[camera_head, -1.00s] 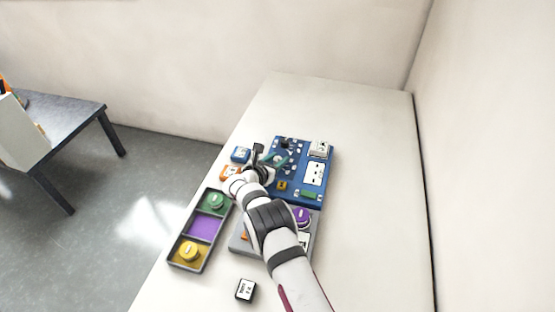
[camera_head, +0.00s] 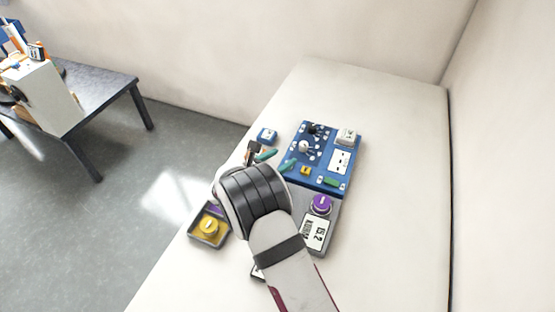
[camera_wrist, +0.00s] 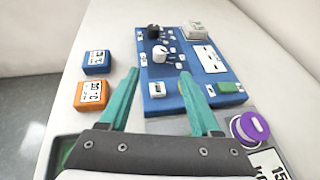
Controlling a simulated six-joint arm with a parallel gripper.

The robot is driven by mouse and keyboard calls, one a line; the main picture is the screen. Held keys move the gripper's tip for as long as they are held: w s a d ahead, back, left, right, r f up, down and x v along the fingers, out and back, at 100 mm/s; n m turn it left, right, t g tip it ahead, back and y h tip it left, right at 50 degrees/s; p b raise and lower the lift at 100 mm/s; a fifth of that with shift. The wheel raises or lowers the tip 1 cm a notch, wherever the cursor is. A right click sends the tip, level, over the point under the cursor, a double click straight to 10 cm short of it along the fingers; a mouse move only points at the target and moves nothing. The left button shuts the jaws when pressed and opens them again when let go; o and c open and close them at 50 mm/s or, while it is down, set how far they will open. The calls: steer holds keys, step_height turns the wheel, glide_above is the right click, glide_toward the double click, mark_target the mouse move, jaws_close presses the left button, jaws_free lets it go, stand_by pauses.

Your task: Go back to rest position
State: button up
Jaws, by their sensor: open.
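My gripper (camera_wrist: 160,98) shows in the wrist view with its two teal fingers spread apart and nothing between them. In the head view my gripper (camera_head: 277,160) is partly hidden behind my own arm, left of the blue board (camera_head: 297,172). The blue board (camera_wrist: 219,98) carries a black knob (camera_wrist: 153,32), a white knob (camera_wrist: 161,54) and a white socket plate (camera_wrist: 208,56). My fingers are in front of the board's near edge in the wrist view; I cannot tell their exact height above it.
A blue block (camera_wrist: 96,62) and an orange block (camera_wrist: 91,94) stand left of the board. A purple knob (camera_head: 320,204) sits on the grey panel (camera_head: 333,222). The tray (camera_head: 194,239) with a yellow knob (camera_head: 209,227) is partly hidden. The table's right side is clear.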

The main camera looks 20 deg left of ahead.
steer(key=shift+v, duration=1)
steer(key=d+r+m+g+h, duration=0.2)
steer(key=d+r+m, duration=0.2)
steer(key=d, duration=0.3)
steer(key=d+r+m+g+h, duration=0.1)
steer(key=d+r+m+h, duration=0.15)
steer(key=d+m, duration=0.35)
steer(key=s+d+r+m+g, duration=0.3)
steer(key=s+d+m, duration=0.2)
steer(key=d, duration=0.3)
steer(key=s+d+r+m+g, duration=0.3)
steer(key=s+d+m, duration=0.2)
steer(key=d, duration=0.3)
steer(key=s+d+r+m+g+y, duration=0.1)
steer(key=s+d+m+g+y, duration=0.1)
steer(key=s+m, duration=0.4)
steer(key=s+d+m+g+y, duration=0.25)
steer(key=s+m, duration=0.25)
steer(key=s, duration=0.4)
steer(key=s+a+m+y, duration=0.4)
steer(key=s+a+m, duration=0.1)
steer(key=s+m, duration=0.3)
steer(key=shift+s+a+y, duration=0.3)
steer(key=shift+s, duration=0.15)
